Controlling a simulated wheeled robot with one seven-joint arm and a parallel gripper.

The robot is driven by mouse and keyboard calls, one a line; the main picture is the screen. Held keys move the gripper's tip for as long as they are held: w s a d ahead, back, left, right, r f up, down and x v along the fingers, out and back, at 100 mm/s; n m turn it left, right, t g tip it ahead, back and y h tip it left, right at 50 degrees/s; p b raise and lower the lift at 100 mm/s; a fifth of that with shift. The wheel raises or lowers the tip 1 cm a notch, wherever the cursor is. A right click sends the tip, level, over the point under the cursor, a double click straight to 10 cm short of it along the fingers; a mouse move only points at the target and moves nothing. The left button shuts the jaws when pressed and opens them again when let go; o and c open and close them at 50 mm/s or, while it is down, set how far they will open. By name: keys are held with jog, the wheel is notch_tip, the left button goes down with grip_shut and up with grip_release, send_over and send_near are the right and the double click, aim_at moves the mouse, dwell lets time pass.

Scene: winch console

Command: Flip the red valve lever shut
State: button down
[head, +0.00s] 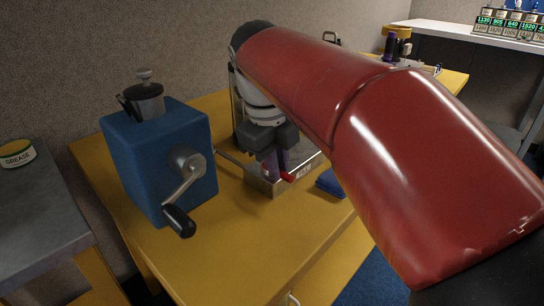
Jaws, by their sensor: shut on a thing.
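The red valve lever (288,178) sticks out toward the front right from a low metal box (262,183) on the yellow bench. My gripper (274,165) points down over this box, with purple parts showing at its fingers. It is shut at the lever, and the lever's red end shows just right of the fingers. The fingers hide the rest of the lever and its pivot, so its exact angle is hard to tell. My red arm covers much of the right side.
A blue winch box (150,150) with a crank handle (180,220) stands left of my gripper. A blue cloth-like item (333,184) lies right of the metal box. A grease tin (16,154) sits on the grey table at left. The yellow bench's front (240,250) is clear.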

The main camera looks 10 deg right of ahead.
dwell(0.3)
jog(key=c, duration=1.4)
grip_release()
jog(key=shift+c, duration=0.2)
jog(key=shift+a+r, duration=0.1)
jog(key=shift+r, duration=0.05)
notch_tip(320, 180, up, 8)
jog(key=a+p, duration=0.1)
jog(key=shift+s+f, duration=0.25)
jog(key=shift+s, duration=0.15)
jog(key=shift+s+a, duration=0.1)
